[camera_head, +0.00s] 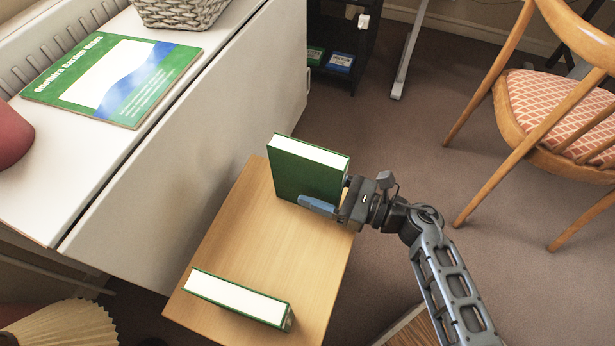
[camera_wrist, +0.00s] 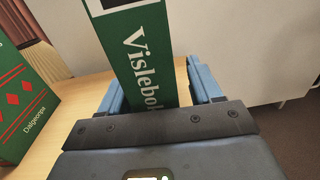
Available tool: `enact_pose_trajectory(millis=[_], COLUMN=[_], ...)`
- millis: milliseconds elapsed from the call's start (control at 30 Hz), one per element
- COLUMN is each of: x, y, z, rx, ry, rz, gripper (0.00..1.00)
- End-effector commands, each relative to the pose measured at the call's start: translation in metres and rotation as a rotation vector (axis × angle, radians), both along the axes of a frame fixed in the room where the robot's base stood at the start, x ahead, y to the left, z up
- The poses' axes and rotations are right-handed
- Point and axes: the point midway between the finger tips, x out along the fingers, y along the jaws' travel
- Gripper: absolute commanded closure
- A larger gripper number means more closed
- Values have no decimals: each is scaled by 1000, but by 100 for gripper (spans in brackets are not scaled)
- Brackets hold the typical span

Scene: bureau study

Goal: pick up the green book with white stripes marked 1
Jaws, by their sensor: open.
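A green book (camera_head: 305,177) with white page edges on top stands upright at the far end of a small wooden table. In the wrist view its green spine (camera_wrist: 150,60) carries white lettering "Vislebok" and a pale patch at the top; no number 1 is visible. My gripper (camera_head: 325,205) is open at the book's right end. In the wrist view the blue fingers of my gripper (camera_wrist: 155,88) lie on either side of the spine; whether they touch it I cannot tell.
The wooden table (camera_head: 262,240) is bare between the two books. A white desk (camera_head: 150,135) on the left holds a flat green-and-blue book (camera_head: 115,80) and a woven basket (camera_head: 180,10). A wooden chair (camera_head: 555,115) stands at the right, with open carpet between.

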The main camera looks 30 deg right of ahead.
Motion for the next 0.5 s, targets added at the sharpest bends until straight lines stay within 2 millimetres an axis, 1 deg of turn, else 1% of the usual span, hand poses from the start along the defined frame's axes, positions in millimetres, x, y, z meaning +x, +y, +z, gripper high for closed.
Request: enact_pose_trajectory(millis=[67,100,500], x=[0,0,0], y=[0,0,0], z=[0,0,0], rx=[0,0,0], ry=[0,0,0], rz=[0,0,1], gripper=[36,38,76])
